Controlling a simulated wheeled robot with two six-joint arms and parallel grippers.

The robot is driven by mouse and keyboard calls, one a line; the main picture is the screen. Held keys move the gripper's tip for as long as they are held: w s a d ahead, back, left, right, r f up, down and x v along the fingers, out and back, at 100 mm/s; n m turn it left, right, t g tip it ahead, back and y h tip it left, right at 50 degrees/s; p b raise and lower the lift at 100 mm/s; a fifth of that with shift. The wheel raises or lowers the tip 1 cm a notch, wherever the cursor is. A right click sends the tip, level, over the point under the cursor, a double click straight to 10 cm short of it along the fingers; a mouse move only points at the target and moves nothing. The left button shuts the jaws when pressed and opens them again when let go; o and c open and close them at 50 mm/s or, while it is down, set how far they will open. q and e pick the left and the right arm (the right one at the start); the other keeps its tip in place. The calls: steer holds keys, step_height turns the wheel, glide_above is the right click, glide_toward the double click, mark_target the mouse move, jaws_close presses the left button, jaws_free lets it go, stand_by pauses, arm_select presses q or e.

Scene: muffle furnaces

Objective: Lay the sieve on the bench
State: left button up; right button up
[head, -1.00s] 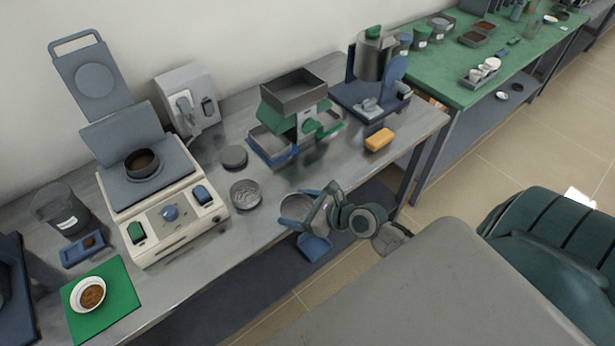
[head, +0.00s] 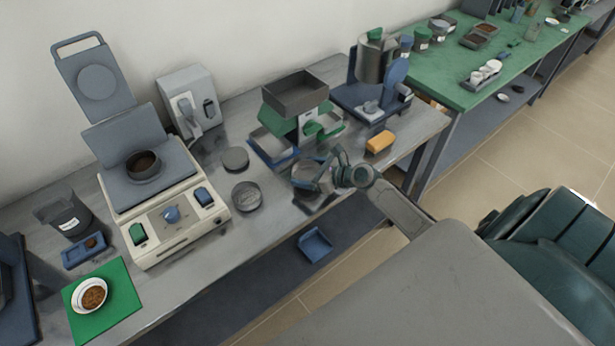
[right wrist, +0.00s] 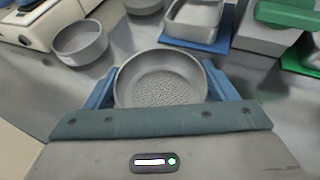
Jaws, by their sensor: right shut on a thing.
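The sieve (head: 306,177) is a round grey pan with a perforated bottom, which shows in the right wrist view (right wrist: 160,90). My right gripper (head: 318,178) is shut on it, with blue fingers on opposite sides of its wall in the right wrist view (right wrist: 162,82). The sieve is about level, over the front part of the grey bench (head: 215,258), in front of the green and grey machine. I cannot tell whether it touches the bench top. Its near side is partly hidden by the gripper. My left gripper is not in view.
A similar round pan (head: 246,196) and a flat grey disc (head: 235,159) lie left of the sieve. The green and grey machine (head: 296,95) stands behind it, and a yellow block (head: 380,142) lies to the right. A blue tray (head: 315,245) is below the bench edge.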

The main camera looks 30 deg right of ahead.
steer(key=shift+a+f, duration=0.1)
steer(key=shift+f, duration=1.05)
steer(key=shift+f, duration=0.15)
steer(key=o, duration=1.4)
steer(key=b+v, duration=0.1)
steer(key=v, duration=0.9)
steer(key=shift+s+b, duration=0.3)
steer(key=shift+s+d+r, duration=0.45)
steer(key=shift+s+r, duration=0.05)
steer(key=shift+s, duration=0.1)
